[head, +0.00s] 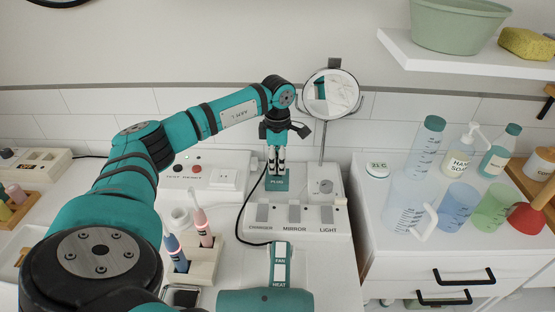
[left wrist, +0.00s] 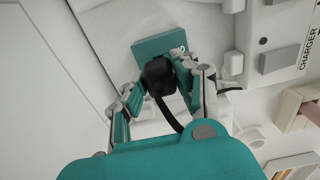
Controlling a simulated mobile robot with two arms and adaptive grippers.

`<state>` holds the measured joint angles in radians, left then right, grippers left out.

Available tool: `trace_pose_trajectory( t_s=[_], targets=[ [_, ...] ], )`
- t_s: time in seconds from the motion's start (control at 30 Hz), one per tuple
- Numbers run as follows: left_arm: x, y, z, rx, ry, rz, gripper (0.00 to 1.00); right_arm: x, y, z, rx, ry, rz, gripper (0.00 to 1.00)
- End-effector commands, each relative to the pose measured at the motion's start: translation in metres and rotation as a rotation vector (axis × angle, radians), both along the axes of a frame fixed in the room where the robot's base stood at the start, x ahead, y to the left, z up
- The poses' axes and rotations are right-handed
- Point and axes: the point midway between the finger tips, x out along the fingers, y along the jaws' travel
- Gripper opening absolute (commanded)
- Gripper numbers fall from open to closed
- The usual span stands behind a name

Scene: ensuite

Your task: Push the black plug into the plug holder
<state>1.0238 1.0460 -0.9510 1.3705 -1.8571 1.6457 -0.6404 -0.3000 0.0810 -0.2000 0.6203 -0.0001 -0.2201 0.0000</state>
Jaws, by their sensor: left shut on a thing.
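My left gripper (head: 276,166) points down over the teal plug holder (head: 277,184) marked PLUG, at the back of the white unit. In the left wrist view, its fingers (left wrist: 162,92) are shut on the black plug (left wrist: 158,74), whose black cord trails back between them. The plug is right at the edge of the teal holder (left wrist: 152,48). I cannot tell whether it is inside the holder or only against it. In the head view the fingers hide most of the plug; its cord (head: 241,218) loops down to the left. My right gripper is not in view.
A round mirror (head: 331,94) on a stand is close right of the gripper. The switch panel (head: 293,216) lies in front, with a toothbrush holder (head: 203,262) and a teal FAN/HEAT handle (head: 280,265) nearer. Cups and bottles, including a soap bottle (head: 462,149), crowd the right cabinet.

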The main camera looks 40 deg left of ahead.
Motion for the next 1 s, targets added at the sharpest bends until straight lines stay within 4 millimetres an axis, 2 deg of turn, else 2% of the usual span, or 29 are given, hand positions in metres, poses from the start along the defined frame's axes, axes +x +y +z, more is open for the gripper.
trace_pose_trajectory(
  t_s=[0.8,0.83,1.0],
  targets=[
    [0.000,0.000,-0.018,0.000,0.000,0.000,0.00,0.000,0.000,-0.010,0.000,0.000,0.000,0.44],
    [0.000,0.000,-0.017,0.000,0.000,0.000,0.33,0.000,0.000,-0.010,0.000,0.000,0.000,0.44],
    [0.000,0.000,-0.016,0.000,0.000,0.000,0.55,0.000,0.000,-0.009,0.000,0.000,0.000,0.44]
  ],
)
